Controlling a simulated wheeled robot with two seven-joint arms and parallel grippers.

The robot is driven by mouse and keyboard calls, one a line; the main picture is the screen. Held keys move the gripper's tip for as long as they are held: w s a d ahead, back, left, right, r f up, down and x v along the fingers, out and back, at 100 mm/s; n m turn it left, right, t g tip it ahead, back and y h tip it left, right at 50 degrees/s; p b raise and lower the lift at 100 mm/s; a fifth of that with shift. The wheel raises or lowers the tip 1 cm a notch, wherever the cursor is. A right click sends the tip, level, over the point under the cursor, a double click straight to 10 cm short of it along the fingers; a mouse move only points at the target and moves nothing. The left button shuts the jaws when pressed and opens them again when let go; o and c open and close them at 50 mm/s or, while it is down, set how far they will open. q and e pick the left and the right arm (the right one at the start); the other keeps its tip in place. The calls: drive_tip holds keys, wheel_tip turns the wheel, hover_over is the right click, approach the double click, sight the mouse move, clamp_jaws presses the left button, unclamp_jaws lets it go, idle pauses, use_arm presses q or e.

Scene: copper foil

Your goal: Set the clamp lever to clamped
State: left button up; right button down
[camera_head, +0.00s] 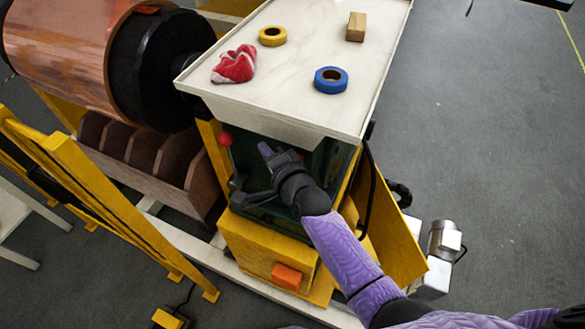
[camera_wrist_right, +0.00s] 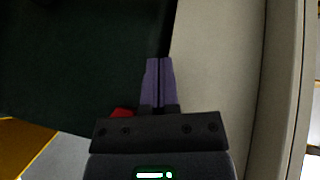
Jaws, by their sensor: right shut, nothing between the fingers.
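The clamp lever (camera_head: 231,160) has a red ball knob (camera_head: 225,139) and stands roughly upright at the front left of the yellow and dark green machine, below the tabletop. My right gripper (camera_head: 265,149) is shut and empty, to the right of the knob and apart from it in the head view. In the right wrist view its closed purple fingers (camera_wrist_right: 158,84) point toward a dark green panel and a pale surface. A small red patch (camera_wrist_right: 122,113) shows beside the finger base, mostly hidden; I cannot tell for certain what it is. My left gripper is not in view.
The pale tabletop (camera_head: 290,80) overhangs the lever area. It holds a red-and-white cloth (camera_head: 235,65), yellow tape (camera_head: 272,36), blue tape (camera_head: 331,79) and a wooden block (camera_head: 356,27). A copper roll (camera_head: 60,45) and yellow rail (camera_head: 90,180) are at left.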

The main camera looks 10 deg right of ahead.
drive_tip(key=p+v, duration=0.1)
drive_tip(key=v, duration=0.5)
drive_tip(key=shift+a, duration=0.2)
drive_tip(key=shift+s, duration=0.2)
drive_tip(key=shift+f, duration=0.15)
